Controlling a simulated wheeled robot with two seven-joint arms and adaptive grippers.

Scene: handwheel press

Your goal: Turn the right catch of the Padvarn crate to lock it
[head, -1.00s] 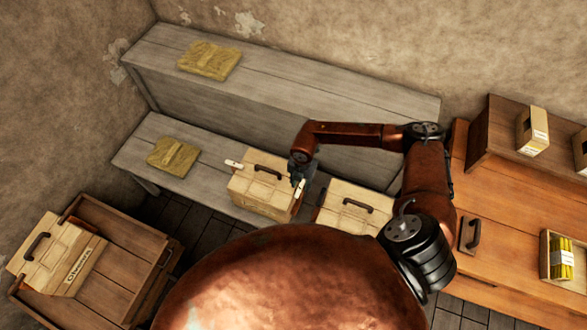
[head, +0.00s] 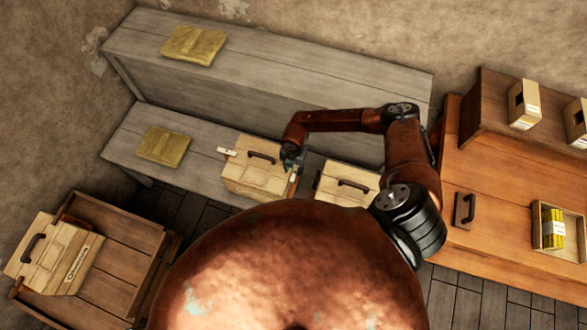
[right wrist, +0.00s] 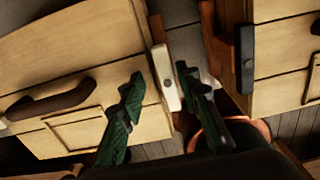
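A pale wooden crate (head: 245,178) with a dark handle stands on the low grey bench; I cannot read a name on it. Its left catch (head: 228,152) is white and sticks out sideways. My right gripper (head: 293,161) is at the crate's right end. In the right wrist view, the white right catch (right wrist: 165,78) lies along the crate's edge, between the two green fingers of the open right gripper (right wrist: 163,97). Gaps show on both sides of the catch; I cannot tell whether either finger touches it. My left gripper is out of view.
A second pale crate (head: 337,190) stands close on the right, with a narrow gap between. Another crate (head: 45,258) sits on a wooden cart at left. Yellowish folded pieces lie on the bench (head: 163,146) and the raised shelf (head: 193,45). An orange-brown cabinet is at right.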

